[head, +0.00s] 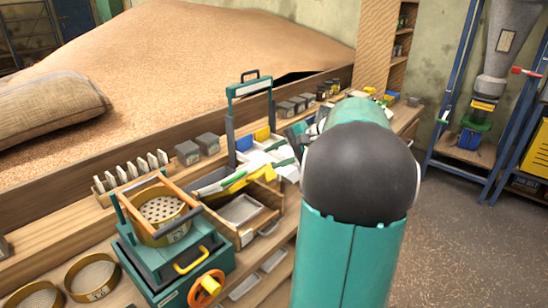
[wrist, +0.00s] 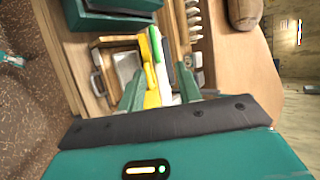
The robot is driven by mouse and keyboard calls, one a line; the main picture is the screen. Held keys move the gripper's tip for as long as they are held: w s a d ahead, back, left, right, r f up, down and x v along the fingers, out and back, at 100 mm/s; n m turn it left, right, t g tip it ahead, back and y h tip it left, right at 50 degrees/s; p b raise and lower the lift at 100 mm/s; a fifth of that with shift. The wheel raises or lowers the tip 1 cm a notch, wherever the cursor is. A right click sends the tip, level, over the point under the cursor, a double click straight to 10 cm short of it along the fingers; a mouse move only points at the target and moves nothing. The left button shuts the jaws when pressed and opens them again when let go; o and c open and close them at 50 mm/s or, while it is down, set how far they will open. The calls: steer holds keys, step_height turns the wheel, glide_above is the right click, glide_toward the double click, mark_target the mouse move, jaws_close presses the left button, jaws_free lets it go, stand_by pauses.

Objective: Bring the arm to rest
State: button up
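My arm (head: 350,240) rises in the right middle of the head view, teal with a large black joint. It hides part of the bench, and I cannot make out my gripper's fingertips clearly there. In the wrist view my gripper (wrist: 159,80) shows two teal fingers standing apart. A yellow-handled tool (wrist: 154,52) and a green-tipped one show in the gap between them. They appear to lie on the bench beyond the fingers; whether they touch the fingers I cannot tell.
A teal sieve machine (head: 178,265) with an orange wheel stands at the front of the bench. A wooden tray (head: 262,222) and a teal-handled rack (head: 250,88) are beside it. A grain heap (head: 200,60) lies behind. The floor (head: 460,245) at right is clear.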

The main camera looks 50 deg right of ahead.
stand_by(0.3)
steer(key=a+n+g, duration=0.4)
steer(key=a+n, duration=0.1)
steer(key=a, duration=1.5)
steer(key=s+a+f+n+h, duration=0.2)
steer(key=s+a+n, duration=0.3)
steer(key=a, duration=0.3)
steer(key=s+a+f+n+h, duration=0.2)
steer(key=s+a+n+h, duration=0.1)
steer(key=s+a+n, duration=0.2)
steer(key=s+a, duration=0.2)
steer(key=a, duration=0.1)
steer(key=shift+s+a+h, duration=0.25)
steer(key=shift+s+h, duration=0.05)
steer(key=shift+s, duration=0.05)
